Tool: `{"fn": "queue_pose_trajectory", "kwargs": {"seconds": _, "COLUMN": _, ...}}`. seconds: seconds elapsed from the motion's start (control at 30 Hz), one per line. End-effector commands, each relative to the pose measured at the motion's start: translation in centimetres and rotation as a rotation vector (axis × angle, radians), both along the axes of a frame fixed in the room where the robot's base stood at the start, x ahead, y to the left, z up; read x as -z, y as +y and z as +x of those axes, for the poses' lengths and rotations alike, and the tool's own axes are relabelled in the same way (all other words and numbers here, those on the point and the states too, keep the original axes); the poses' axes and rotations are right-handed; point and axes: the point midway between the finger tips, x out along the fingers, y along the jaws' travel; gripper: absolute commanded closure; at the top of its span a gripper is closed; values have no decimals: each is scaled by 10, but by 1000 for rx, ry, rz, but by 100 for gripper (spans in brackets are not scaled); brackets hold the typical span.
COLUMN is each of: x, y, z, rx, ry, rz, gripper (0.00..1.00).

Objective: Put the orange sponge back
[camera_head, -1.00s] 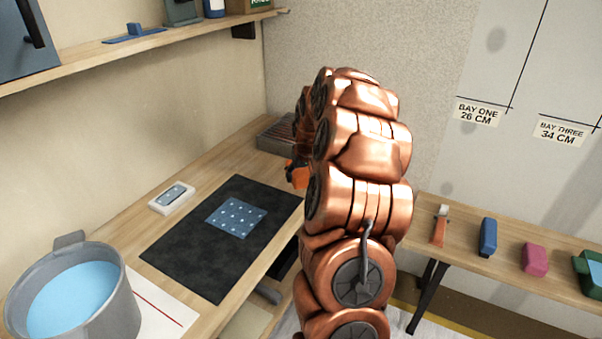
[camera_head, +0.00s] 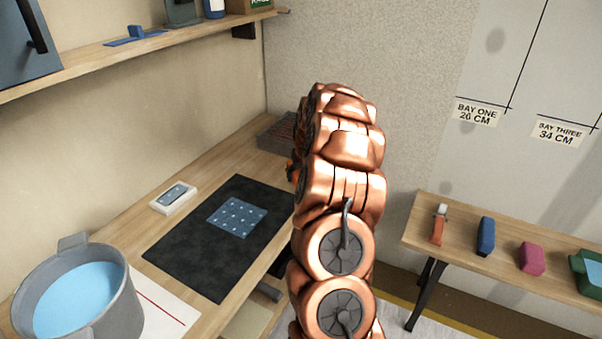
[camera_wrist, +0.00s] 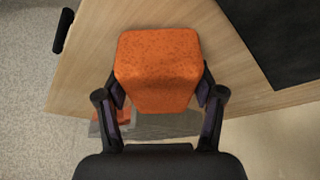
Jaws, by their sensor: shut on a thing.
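The orange sponge (camera_wrist: 158,62) fills the middle of the wrist view, between the two fingers of my gripper (camera_wrist: 161,92). The gripper is shut on it, with a finger touching each side. In the head view only a small orange patch of the sponge (camera_head: 290,172) shows at the left edge of my arm; the gripper itself is mostly hidden there. A grey holder (camera_wrist: 160,125) lies below the sponge in the wrist view, partly covered by it. A grey slatted tray (camera_head: 274,137) stands at the bench's far end in the head view, partly behind my arm.
The wooden bench carries a dark mat (camera_head: 185,255) with a blue dotted patch (camera_head: 236,217), a white box (camera_head: 173,198) and a pot of blue liquid (camera_head: 75,300). The right table holds an orange-handled tool (camera_head: 438,226), a blue block (camera_head: 486,237) and a pink block (camera_head: 532,258).

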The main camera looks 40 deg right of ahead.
Motion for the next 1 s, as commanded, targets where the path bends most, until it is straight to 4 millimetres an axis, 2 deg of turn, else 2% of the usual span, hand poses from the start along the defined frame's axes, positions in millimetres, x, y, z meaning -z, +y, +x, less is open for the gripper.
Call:
{"fn": "queue_pose_trajectory", "kwargs": {"seconds": 0.3, "x": 3, "y": 0, "z": 0, "rx": 0, "ry": 0, "rz": -1, "gripper": 69}}
{"fn": "queue_pose_trajectory", "kwargs": {"seconds": 0.33, "x": 3, "y": 0, "z": 0, "rx": 0, "ry": 0, "rz": -1, "gripper": 30}}
{"fn": "queue_pose_trajectory", "kwargs": {"seconds": 0.57, "x": 2, "y": -1, "z": 0, "rx": 0, "ry": -1, "rz": -2, "gripper": 7}}
{"fn": "queue_pose_trajectory", "kwargs": {"seconds": 1.0, "x": -3, "y": 0, "z": 0, "rx": 0, "ry": -1, "rz": -2, "gripper": 7}}
